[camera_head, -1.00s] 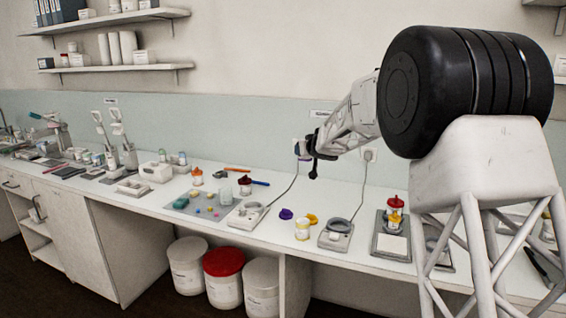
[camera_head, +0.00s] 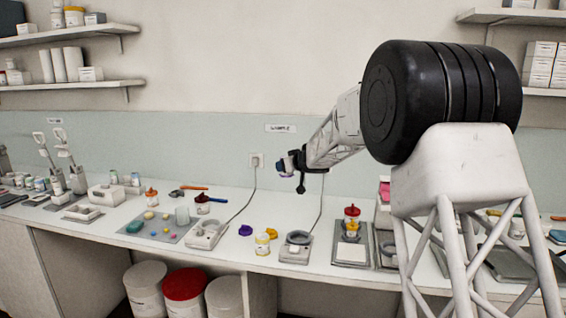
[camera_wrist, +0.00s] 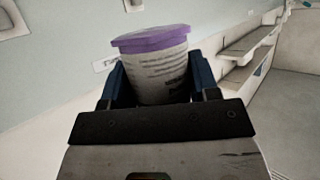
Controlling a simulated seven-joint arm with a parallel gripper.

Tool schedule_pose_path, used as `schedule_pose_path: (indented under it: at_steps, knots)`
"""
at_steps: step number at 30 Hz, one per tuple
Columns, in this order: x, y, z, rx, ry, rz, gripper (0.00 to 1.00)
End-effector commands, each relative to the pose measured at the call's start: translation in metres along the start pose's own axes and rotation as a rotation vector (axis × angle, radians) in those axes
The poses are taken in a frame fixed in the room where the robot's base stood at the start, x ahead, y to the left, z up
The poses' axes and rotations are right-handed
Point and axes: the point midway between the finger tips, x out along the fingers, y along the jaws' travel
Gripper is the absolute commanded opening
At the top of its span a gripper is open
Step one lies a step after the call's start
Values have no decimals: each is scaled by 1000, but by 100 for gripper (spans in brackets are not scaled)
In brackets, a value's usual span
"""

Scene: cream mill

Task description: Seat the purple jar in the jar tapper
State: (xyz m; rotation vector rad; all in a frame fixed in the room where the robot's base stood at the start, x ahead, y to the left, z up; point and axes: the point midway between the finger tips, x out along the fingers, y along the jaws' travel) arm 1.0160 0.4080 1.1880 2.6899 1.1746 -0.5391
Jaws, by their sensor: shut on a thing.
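The purple jar is a white, labelled jar with a purple lid (camera_wrist: 152,40). My gripper (camera_wrist: 155,82) is shut on it, its blue fingers on either side of the jar's body below the lid. In the head view my gripper (camera_head: 287,164) holds the purple jar (camera_head: 281,167) well above the bench. Two corded devices with round tops stand on the bench: one left (camera_head: 207,236) and one right (camera_head: 296,248). I cannot tell for certain which is the jar tapper. The right one lies almost below my gripper, and its round top looks empty.
A yellow-banded jar (camera_head: 262,244) stands just left of the right device, with yellow (camera_head: 271,234) and purple (camera_head: 245,230) pieces behind. A red-topped stand (camera_head: 351,224) is to the right. A grey tray (camera_head: 158,228) with small coloured items lies left. Cords rise to the wall.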

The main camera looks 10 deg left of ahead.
Motion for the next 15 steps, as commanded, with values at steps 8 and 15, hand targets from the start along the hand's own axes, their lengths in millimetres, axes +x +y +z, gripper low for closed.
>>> schedule_pose_path:
  at_steps: [8, 15]
  knots:
    - [-5, -3, 31, -31, 0, -77, 31]
    - [-19, -12, 102, -83, 0, -207, 31]
